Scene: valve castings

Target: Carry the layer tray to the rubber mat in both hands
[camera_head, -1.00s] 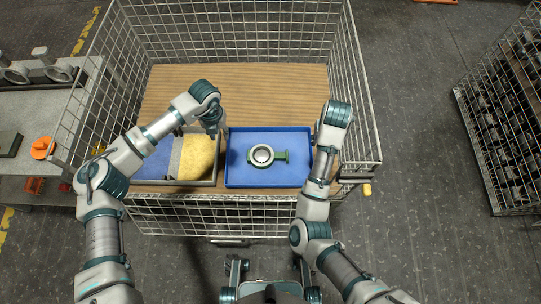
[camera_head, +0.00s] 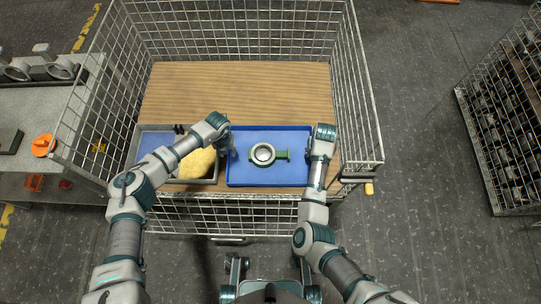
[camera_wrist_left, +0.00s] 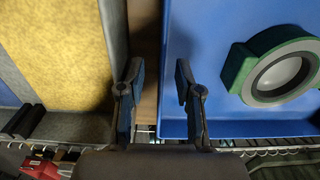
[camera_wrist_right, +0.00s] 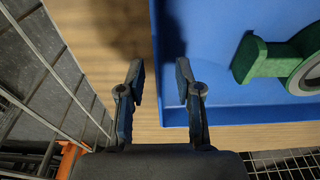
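The layer tray (camera_head: 270,182) is a shallow blue tray on the wooden floor of a wire cage. A green valve casting with a pale ring (camera_head: 264,154) lies in it. My left gripper (camera_head: 229,148) is at the tray's left wall. In the left wrist view its open fingers (camera_wrist_left: 156,85) lie either side of that wall (camera_wrist_left: 165,60). My right gripper (camera_head: 311,153) is at the right wall. In the right wrist view its open fingers (camera_wrist_right: 160,78) lie either side of that wall (camera_wrist_right: 157,50). Contact cannot be told. I cannot make out the rubber mat for certain.
A grey divided box (camera_head: 198,183) with yellow and blue contents stands close left of the tray. Cage mesh (camera_head: 360,110) rises close to my right arm. Bare wood (camera_head: 240,90) lies behind the tray. A bench (camera_head: 40,115) with metal parts and an orange object (camera_head: 42,145) stands left.

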